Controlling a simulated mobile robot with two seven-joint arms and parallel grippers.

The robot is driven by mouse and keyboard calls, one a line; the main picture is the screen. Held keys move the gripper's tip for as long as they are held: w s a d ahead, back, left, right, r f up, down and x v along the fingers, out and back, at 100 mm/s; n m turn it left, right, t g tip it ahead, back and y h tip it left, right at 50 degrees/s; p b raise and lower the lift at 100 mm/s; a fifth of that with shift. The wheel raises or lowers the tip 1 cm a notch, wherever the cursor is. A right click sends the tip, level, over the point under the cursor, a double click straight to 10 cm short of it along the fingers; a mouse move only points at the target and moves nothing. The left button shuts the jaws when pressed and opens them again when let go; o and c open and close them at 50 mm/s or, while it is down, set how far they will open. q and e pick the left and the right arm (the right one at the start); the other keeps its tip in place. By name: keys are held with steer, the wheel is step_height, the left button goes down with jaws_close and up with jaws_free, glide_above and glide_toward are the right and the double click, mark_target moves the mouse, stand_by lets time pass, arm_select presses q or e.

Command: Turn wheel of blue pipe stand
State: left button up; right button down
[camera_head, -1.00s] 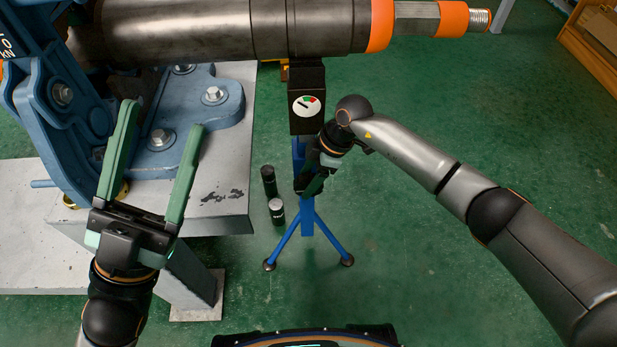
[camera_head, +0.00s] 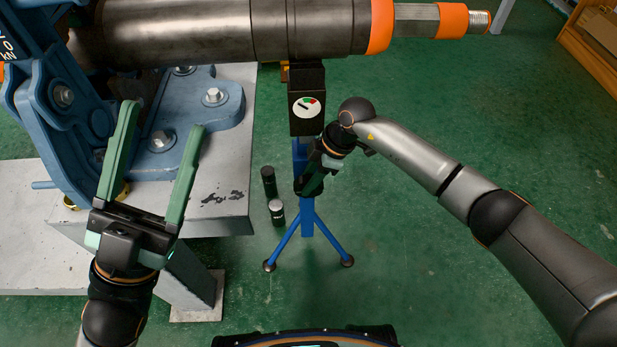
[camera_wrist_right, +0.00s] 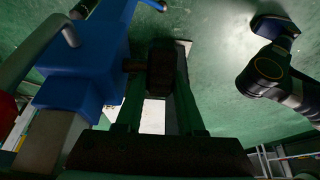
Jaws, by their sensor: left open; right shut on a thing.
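The blue pipe stand (camera_head: 307,217) stands on the floor on splayed blue legs, under the large dark pipe (camera_head: 220,30). A black block with a small round gauge (camera_head: 307,107) forms its upper part. In the right wrist view, the stand's blue body (camera_wrist_right: 85,65) fills the upper left, and a short shaft leads to a dark wheel or knob (camera_wrist_right: 160,62). My right gripper (camera_head: 302,188) is shut on this dark part; its fingers (camera_wrist_right: 160,90) lie on both sides of it. The head view hides the wheel behind the gripper. My left gripper (camera_head: 163,117) is open and empty.
A blue vise frame (camera_head: 205,110) is bolted to the grey table (camera_head: 215,210) at the left. Two dark cylinders (camera_head: 269,181) stand beside the blue stand. A wooden crate (camera_head: 590,45) is at the far right. The green floor (camera_head: 470,130) is open right of the stand.

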steer(key=shift+d+y+p, duration=0.3)
steer(key=shift+y+p, duration=0.3)
steer(key=shift+y, duration=0.2)
steer(key=shift+d+f+y, duration=0.1)
steer(key=shift+d+y, duration=0.05)
steer(key=shift+y, duration=0.55)
steer(key=shift+d+f+y, duration=0.15)
steer(key=shift+d+y, duration=0.05)
steer(key=shift+y, duration=0.8)
steer(key=shift+d+y+b, duration=0.1)
steer(key=shift+y+b, duration=0.35)
steer(key=shift+y, duration=0.15)
steer(key=shift+y, duration=0.3)
steer(key=c, duration=0.5)
jaws_free()
